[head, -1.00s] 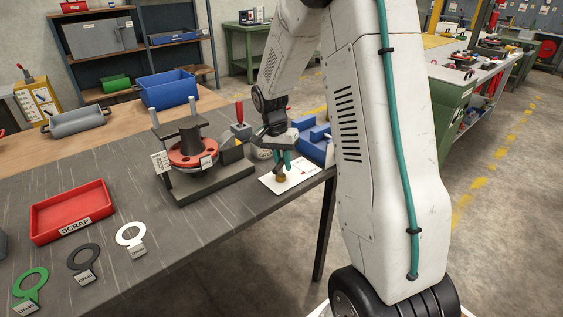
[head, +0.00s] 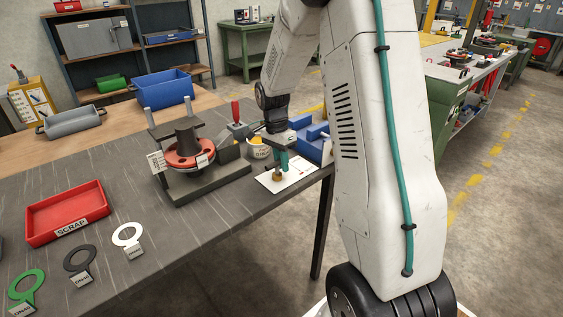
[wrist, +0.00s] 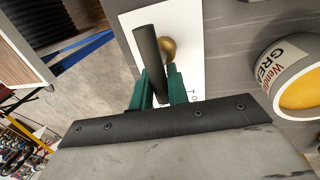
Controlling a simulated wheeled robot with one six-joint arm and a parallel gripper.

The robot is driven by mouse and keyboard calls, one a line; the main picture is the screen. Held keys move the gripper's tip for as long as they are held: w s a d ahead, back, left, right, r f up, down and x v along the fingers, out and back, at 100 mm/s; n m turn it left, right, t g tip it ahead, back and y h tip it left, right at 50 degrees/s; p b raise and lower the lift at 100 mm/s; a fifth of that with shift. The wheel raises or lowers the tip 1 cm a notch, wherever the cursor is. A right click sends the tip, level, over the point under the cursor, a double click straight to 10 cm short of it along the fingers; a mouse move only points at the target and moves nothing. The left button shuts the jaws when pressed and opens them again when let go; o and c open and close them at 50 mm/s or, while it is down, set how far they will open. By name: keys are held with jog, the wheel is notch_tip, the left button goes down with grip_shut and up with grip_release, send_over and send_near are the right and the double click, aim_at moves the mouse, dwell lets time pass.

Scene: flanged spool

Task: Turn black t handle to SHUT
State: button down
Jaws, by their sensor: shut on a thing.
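The black T handle (wrist: 150,62) shows in the wrist view as a dark bar between my gripper's green fingers, beside a round brass stem (wrist: 169,48). My gripper (wrist: 160,88) is shut on the bar. In the head view, my gripper (head: 282,161) points down at the handle above the brass stem (head: 277,177). The stem stands on a white plate (head: 298,178) near the table's right edge. The plate also lies under the handle in the wrist view (wrist: 190,18); its lettering is mostly hidden, and the SHUT mark cannot be read.
A grease tub (head: 259,150) stands close behind my gripper, and a blue block (head: 316,140) is to its right. A spool fixture with an orange-red flange (head: 189,153) is on the left. A red SCRAP tray (head: 68,213) and several tagged rings lie farther left.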

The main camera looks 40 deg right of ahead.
jog(key=c, duration=1.4)
grip_release()
notch_tip(320, 180, up, 8)
jog(key=w, duration=0.1)
jog(key=shift+w+f, duration=0.15)
jog(key=shift+w, duration=0.15)
